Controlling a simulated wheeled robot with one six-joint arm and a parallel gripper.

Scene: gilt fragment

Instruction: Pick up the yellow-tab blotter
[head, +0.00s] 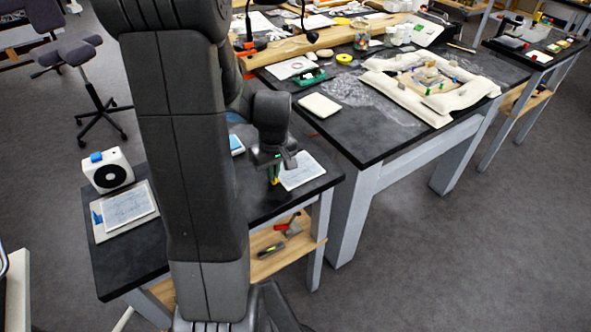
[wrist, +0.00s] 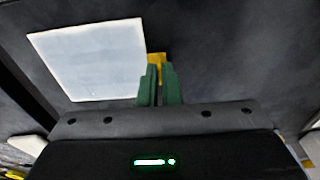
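The yellow-tab blotter is a pale flat sheet (head: 301,171) at the right end of the near dark table in the head view. It fills the upper left of the wrist view (wrist: 90,60). Its yellow tab (wrist: 156,60) is at the sheet's right edge. My gripper (wrist: 160,68) points down at this tab, and its two green fingers are close together, one on each side of it. A narrow gap shows between the fingers. I cannot tell whether they press on the tab. In the head view, my gripper (head: 274,173) is low at the sheet's left edge.
A blue-tab blotter (head: 127,206) lies at the table's left end, by a white box with a black disc (head: 107,170). Another light item with blue (head: 236,144) is partly hidden behind my arm. A larger cluttered table (head: 360,135) stands behind right. A wooden shelf (head: 265,262) holds tools below.

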